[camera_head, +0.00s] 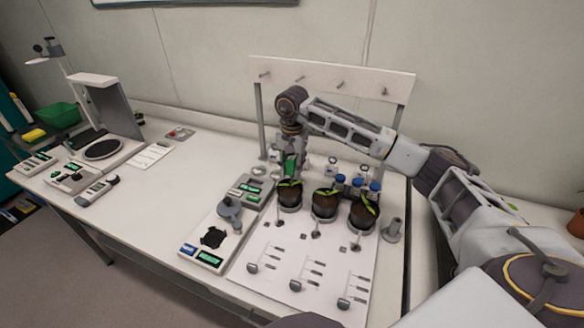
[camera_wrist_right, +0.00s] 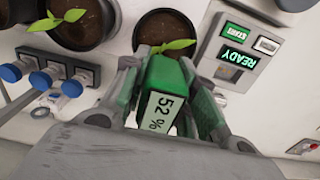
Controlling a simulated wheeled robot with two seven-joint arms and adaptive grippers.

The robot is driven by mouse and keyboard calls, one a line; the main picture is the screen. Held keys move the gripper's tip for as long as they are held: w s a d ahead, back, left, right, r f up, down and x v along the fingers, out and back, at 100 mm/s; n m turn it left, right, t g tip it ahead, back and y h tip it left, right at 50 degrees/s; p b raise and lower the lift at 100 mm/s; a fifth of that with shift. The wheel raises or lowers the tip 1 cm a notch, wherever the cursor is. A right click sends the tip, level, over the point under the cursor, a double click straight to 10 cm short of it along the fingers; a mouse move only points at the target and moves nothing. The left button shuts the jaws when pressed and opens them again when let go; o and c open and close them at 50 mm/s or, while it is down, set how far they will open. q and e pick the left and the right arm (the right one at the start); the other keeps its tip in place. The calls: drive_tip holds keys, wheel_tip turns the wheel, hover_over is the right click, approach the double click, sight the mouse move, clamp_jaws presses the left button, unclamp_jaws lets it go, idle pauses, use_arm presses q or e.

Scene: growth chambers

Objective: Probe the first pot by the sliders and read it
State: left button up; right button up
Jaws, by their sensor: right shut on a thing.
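My right gripper (camera_head: 292,160) is over the back of the leftmost of three dark pots (camera_head: 289,199), which stand in a row behind the slider board (camera_head: 318,262). It is shut on a green probe (camera_head: 291,166), seen close up in the right wrist view (camera_wrist_right: 168,75). The probe's display (camera_wrist_right: 161,112) reads 52 %. Its far end is at the soil of a pot (camera_wrist_right: 165,27) with a green seedling; the tip is hidden, so I cannot tell how deep it sits. The other pots are a middle one (camera_head: 325,207) and a right one (camera_head: 363,217). My left gripper is out of view.
A grey box with a green READY screen (camera_wrist_right: 238,58) stands beside the pot. Blue-capped knobs (camera_wrist_right: 42,78) are close behind the pots. A device with a black patch (camera_head: 213,237) lies left of the board. A pegged rack (camera_head: 330,80) stands behind. The left-centre tabletop is clear.

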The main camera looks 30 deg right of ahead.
drive_tip(key=shift+f+b, duration=0.4)
drive_tip(key=shift+f, duration=0.25)
idle(0.5)
drive_tip(key=o, duration=1.1)
drive_tip(key=shift+o, duration=0.2)
drive_tip(key=shift+r, duration=0.15)
drive_tip(key=shift+r, duration=5.9)
drive_tip(key=shift+f, duration=0.1)
